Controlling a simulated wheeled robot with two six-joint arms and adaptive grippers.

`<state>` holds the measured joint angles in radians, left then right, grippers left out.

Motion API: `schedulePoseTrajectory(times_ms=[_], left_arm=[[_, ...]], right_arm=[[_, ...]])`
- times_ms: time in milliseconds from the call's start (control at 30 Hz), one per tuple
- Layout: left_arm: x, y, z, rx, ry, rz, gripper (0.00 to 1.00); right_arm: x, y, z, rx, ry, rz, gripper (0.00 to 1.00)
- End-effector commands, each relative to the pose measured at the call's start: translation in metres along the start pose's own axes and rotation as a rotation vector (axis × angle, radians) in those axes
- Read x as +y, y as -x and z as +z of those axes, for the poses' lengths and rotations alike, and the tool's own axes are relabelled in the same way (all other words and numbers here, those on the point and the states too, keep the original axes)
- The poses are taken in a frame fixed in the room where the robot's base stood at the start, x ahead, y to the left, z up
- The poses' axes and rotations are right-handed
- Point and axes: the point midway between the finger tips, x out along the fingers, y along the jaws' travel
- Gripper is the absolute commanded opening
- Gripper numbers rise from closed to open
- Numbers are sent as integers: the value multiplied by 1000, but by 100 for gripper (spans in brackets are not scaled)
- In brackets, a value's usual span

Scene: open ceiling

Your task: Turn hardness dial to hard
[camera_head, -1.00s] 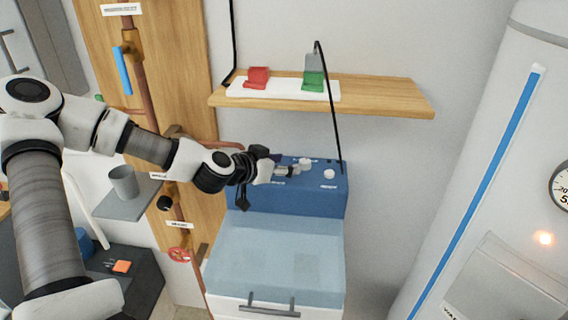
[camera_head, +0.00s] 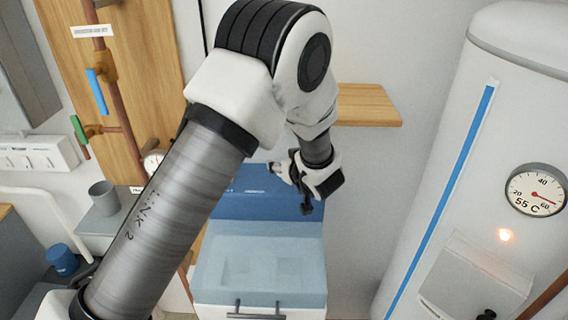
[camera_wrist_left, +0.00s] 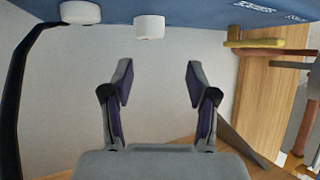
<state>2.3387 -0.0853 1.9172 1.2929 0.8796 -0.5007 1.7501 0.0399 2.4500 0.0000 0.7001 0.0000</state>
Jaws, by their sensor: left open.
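The blue control box (camera_head: 241,207) stands below the wooden shelf, and my left arm hides most of its top and its dials in the head view. Small white lettering on the blue face is too small to read. My left gripper (camera_wrist_left: 158,80) is open and empty, its fingertips apart from both dials. My right gripper is not in view.
A wooden shelf (camera_head: 370,105) juts out above the box. A black cable (camera_wrist_left: 15,100) hangs at the left of the wrist view. A white tank with a gauge (camera_head: 535,190) stands right.

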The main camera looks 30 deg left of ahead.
Motion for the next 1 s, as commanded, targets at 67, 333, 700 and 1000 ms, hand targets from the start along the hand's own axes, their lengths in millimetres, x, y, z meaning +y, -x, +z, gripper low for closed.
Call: schedulePoseTrajectory(times_ms=[67,333,700,1000], left_arm=[[15,20,12,42,41,-39,58],[22,26,29,70,107,-85,58],[16,-37,24,71,105,-83,58],[16,-42,25,73,103,-81,51]], right_arm=[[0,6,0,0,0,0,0],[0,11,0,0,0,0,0],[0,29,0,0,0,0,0],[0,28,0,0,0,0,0]])
